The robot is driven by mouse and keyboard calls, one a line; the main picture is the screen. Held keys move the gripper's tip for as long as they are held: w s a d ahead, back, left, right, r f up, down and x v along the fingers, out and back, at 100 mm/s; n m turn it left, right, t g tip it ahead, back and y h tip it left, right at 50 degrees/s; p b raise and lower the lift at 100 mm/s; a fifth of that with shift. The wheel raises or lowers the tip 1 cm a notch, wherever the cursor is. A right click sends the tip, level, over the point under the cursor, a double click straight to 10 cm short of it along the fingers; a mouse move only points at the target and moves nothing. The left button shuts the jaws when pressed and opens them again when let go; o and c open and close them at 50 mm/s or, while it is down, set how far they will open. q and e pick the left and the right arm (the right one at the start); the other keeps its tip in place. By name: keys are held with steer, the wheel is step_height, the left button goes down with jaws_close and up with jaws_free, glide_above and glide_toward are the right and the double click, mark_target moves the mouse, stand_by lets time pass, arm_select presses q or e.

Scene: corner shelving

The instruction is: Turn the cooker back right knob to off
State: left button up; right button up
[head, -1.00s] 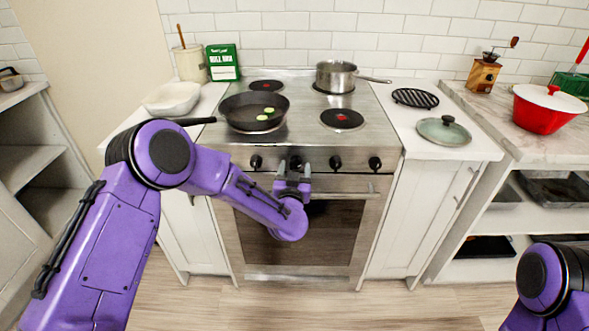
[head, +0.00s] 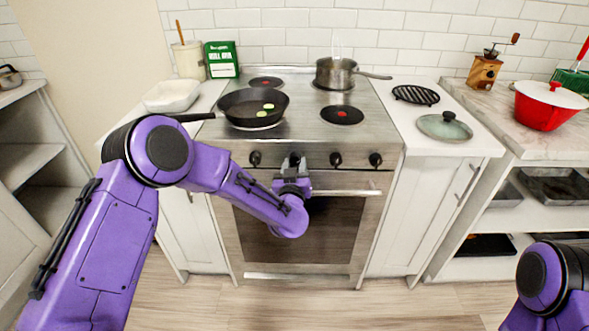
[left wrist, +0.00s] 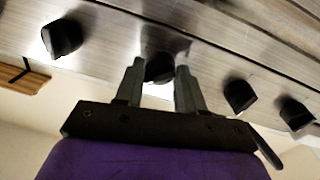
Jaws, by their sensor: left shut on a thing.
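The cooker (head: 300,137) has a steel front with a row of dark knobs. My left gripper (head: 294,163) is at the second knob from the left. In the left wrist view, the left gripper's fingers (left wrist: 161,72) stand on either side of that dark knob (left wrist: 159,68) and are shut on it. The other knobs are the far left one (head: 255,158), the third (head: 335,159) and the far right one (head: 375,160). A steel saucepan (head: 336,74) stands on the back right burner. My right gripper is out of view.
A black frying pan (head: 238,106) with green slices is on the front left burner. The front right burner (head: 342,116) is bare, with a red spot. The oven handle (head: 345,192) runs just below the knobs. A glass lid (head: 444,127) lies on the right counter.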

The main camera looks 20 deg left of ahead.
arm_select(q)
steer(key=n+b, duration=0.1)
steer(key=n, duration=0.2)
steer(key=n+b, duration=0.1)
steer(key=n, duration=0.1)
steer(key=shift+f+n+b, duration=0.2)
steer(key=shift+n+b, duration=0.2)
steer(key=shift+d+r+n+y+b, duration=0.1)
steer(key=shift+n+y+b, duration=0.2)
steer(key=shift+n+b, duration=1.3)
steer(key=shift+n+p, duration=0.55)
steer(key=shift+n, duration=0.05)
steer(key=o, duration=1)
steer(key=shift+o, duration=0.2)
steer(key=shift+s, duration=0.1)
steer(key=b+v, duration=0.1)
steer(key=v, duration=0.9)
steer(key=shift+s, duration=0.2)
steer(key=shift+d, duration=0.1)
